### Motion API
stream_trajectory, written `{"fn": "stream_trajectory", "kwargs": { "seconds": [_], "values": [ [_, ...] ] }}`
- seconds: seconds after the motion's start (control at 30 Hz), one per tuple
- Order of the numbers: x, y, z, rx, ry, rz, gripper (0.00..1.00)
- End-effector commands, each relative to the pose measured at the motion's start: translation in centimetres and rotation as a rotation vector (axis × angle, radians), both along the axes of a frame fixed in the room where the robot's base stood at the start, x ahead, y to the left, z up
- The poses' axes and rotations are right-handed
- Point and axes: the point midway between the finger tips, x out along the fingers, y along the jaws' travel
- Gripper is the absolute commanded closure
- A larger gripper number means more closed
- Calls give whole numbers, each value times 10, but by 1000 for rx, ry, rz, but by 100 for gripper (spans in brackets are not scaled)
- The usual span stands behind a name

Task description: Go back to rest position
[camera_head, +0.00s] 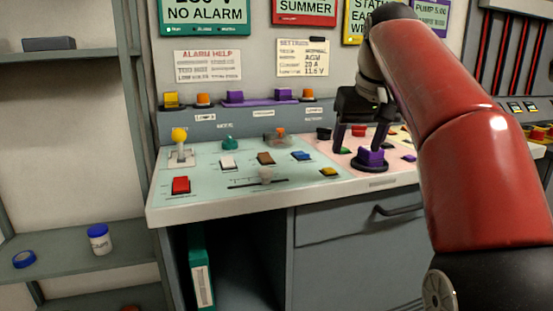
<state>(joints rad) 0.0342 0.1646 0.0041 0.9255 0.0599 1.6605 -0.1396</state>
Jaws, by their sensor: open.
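My red arm comes in from the right and reaches over the control desk. My gripper (362,137) points down with its dark fingers apart, just above or around a purple knob (371,158) on the pink panel. I cannot tell whether the fingers touch the knob. The arm hides part of the pink panel and the wall behind it.
The desk's pale green panel (215,172) carries a yellow-topped lever (180,146), a red switch (181,185) and a slider (265,175). Wall signs hang behind. A shelf (95,258) at left holds a jar (99,239) and blue tape (24,259). A drawer handle (398,210) juts from the desk front.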

Motion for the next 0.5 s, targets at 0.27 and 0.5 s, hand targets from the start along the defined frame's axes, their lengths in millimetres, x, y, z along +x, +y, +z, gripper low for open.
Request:
{"fn": "stream_trajectory", "kwargs": {
  "seconds": [0.27,0.5],
  "values": [
    [-22,1,-10,2,-11,-16,37],
    [-56,2,-35,3,-24,-38,37]
  ]
}}
